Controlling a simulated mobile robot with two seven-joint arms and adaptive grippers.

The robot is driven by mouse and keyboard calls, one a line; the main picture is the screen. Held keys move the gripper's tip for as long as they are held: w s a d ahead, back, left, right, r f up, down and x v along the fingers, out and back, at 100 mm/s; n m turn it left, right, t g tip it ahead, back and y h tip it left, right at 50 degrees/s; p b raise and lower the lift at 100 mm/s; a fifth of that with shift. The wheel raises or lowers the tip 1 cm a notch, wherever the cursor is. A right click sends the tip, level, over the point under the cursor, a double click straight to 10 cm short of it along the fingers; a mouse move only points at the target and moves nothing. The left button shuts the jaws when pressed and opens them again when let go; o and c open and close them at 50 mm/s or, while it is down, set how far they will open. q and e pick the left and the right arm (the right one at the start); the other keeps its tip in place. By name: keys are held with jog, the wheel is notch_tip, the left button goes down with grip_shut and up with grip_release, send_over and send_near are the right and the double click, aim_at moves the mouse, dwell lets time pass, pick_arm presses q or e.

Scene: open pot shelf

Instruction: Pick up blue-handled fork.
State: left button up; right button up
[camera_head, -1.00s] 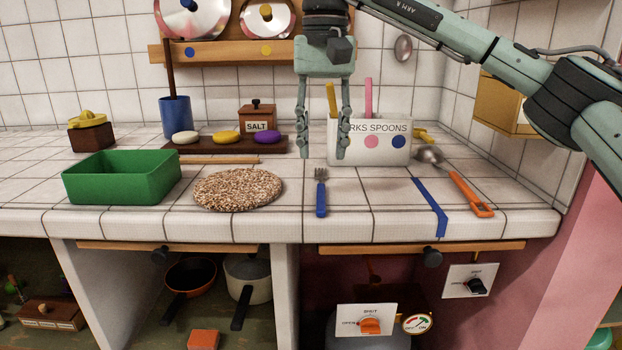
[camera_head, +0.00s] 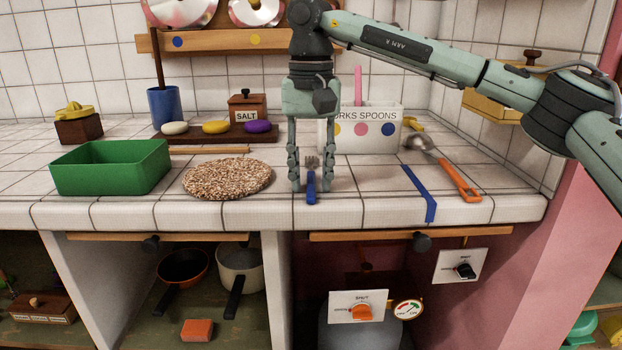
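The blue-handled fork (camera_head: 311,187) lies on the white tiled counter, its tines toward the back and its blue handle toward the front edge. My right gripper (camera_head: 312,186) points straight down over it. Its two fingers are spread apart, one on each side of the fork, with a gap to the fork visible on both sides. The fingertips are at or close to the counter; I cannot tell whether they touch it. My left gripper is not in view.
A cork mat (camera_head: 228,178) lies left of the fork, and a green bin (camera_head: 110,168) further left. Behind stands a white forks-and-spoons box (camera_head: 362,141). A blue strip (camera_head: 419,193) and an orange-handled ladle (camera_head: 458,180) lie to the right. The counter's front edge is close.

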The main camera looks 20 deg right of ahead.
grip_shut()
jog(key=shift+r, duration=0.15)
jog(key=shift+r, duration=0.2)
notch_tip(320, 180, up, 4)
jog(key=shift+f, duration=0.25)
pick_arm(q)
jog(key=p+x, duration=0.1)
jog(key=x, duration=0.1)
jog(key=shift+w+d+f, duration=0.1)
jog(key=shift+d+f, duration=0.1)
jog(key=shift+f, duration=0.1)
pick_arm(e)
jog(key=a+r, duration=0.7)
jog(key=a, duration=0.4)
jog(key=shift+w+a, duration=0.25)
jog(key=shift+a, duration=0.1)
